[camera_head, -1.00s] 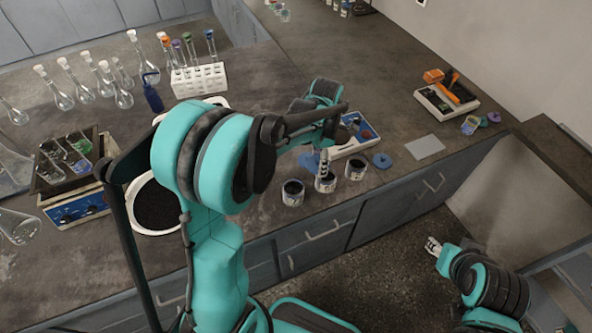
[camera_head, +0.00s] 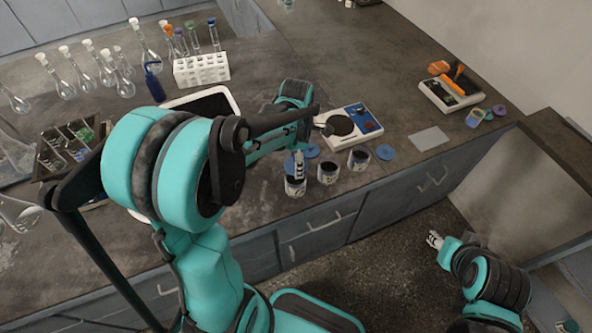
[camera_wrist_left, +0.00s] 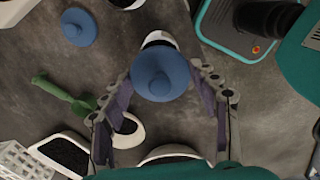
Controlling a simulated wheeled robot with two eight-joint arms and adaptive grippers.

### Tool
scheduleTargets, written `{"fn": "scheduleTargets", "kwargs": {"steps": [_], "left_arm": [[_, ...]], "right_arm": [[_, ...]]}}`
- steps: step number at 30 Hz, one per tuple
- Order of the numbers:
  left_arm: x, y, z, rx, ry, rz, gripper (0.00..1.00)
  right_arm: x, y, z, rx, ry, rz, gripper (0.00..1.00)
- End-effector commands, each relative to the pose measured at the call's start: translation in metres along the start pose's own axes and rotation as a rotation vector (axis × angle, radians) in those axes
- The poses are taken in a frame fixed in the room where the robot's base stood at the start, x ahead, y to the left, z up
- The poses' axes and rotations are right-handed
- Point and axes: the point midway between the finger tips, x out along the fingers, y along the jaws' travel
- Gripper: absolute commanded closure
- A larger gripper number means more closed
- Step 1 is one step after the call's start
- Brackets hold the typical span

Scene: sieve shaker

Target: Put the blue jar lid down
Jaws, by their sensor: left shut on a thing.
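My left gripper (camera_head: 298,165) is shut on a blue jar lid (camera_wrist_left: 160,75), held between its fingers with the knob facing the wrist camera. In the head view the lid (camera_head: 290,165) shows partly behind the fingers, over the left jar (camera_head: 295,187). I cannot tell whether it touches the jar. The middle jar (camera_head: 328,172) and right jar (camera_head: 358,159) stand open with dark contents. One blue lid (camera_head: 312,151) lies behind the jars and another (camera_head: 386,153) lies to their right. My right gripper (camera_head: 434,240) hangs beyond the counter front; its opening is unclear.
A white and blue balance (camera_head: 365,117) stands behind the jars. A grey flat pad (camera_head: 429,138) lies to the right. A white-rimmed tray (camera_head: 233,101) and a tube rack (camera_head: 201,70) are farther left. The counter's front edge is close to the jars.

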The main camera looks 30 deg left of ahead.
Motion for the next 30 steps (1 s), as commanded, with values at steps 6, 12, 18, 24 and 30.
{"fn": "scheduleTargets", "kwargs": {"steps": [6, 12, 18, 24, 30], "left_arm": [[0.02, 0.002, -0.002, 0.002, 0.0, 0.0, 0.59], [0.043, 0.002, -0.002, 0.001, 0.0, 0.0, 0.59], [0.041, 0.001, -0.002, 0.001, 0.0, 0.0, 0.59], [0.048, 0.001, -0.002, 0.001, 0.0, 0.0, 0.59], [0.053, 0.001, -0.002, 0.001, 0.0, 0.0, 0.59]], "right_arm": [[0.008, 0.0, 0.005, 0.0, 0.0, 0.0, 0.6], [0.015, 0.0, 0.011, 0.0, 0.0, 0.0, 0.6], [0.014, 0.0, 0.01, 0.0, 0.0, 0.0, 0.6], [0.019, 0.0, 0.013, 0.0, 0.0, 0.0, 0.6], [0.023, 0.0, 0.016, 0.0, 0.0, 0.0, 0.6]]}}
